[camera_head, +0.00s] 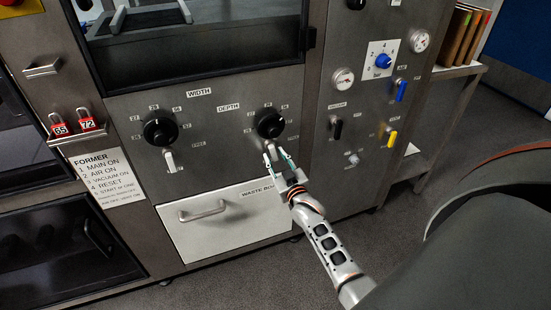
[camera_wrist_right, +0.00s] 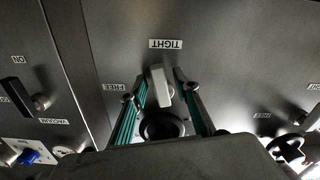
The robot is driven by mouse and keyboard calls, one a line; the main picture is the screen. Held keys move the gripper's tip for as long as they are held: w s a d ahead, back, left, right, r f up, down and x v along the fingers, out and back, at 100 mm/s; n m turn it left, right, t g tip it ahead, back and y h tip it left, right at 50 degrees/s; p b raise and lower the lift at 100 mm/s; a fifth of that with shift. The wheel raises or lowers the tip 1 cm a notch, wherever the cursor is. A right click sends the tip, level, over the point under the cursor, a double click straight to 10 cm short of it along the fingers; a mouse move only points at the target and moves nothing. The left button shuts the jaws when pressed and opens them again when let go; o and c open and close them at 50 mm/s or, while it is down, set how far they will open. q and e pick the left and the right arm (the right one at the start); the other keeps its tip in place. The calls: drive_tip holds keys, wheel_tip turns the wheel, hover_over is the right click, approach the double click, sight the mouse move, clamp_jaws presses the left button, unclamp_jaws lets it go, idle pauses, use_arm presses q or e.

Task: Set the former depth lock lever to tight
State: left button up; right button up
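The depth lock lever is a pale lever below the black DEPTH knob (camera_head: 270,123). In the right wrist view the lever (camera_wrist_right: 161,88) points at the TIGHT label (camera_wrist_right: 165,44), with a FREE label (camera_wrist_right: 115,87) off to its left. My right gripper (camera_head: 278,155) is at the lever and partly hides it in the head view. In the wrist view its two green-sided fingers (camera_wrist_right: 163,80) stand one on each side of the lever, with narrow gaps; firm contact does not show. My left gripper is not in view.
The WIDTH knob (camera_head: 160,129) and its lock lever (camera_head: 170,161) are to the left. The waste box (camera_head: 225,222) is below. To the right are a black lever (camera_head: 338,128), a yellow lever (camera_head: 391,137) and a blue lever (camera_head: 401,89).

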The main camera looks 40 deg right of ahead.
drive_tip(key=c, duration=0.6)
clamp_jaws()
drive_tip(key=shift+a+r+m+p, duration=0.2)
drive_tip(key=shift+m+p, duration=0.3)
drive_tip(key=shift+w+a+m, duration=0.1)
drive_tip(key=shift+m, duration=0.4)
drive_tip(key=shift+m+p, duration=0.3)
drive_tip(key=shift+p, duration=0.05)
drive_tip(key=shift+f, duration=0.25)
drive_tip(key=o, duration=0.6)
unclamp_jaws()
drive_tip(key=shift+a, duration=0.1)
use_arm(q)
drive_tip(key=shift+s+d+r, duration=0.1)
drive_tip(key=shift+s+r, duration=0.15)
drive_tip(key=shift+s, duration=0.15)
use_arm(e)
drive_tip(key=v, duration=1.2)
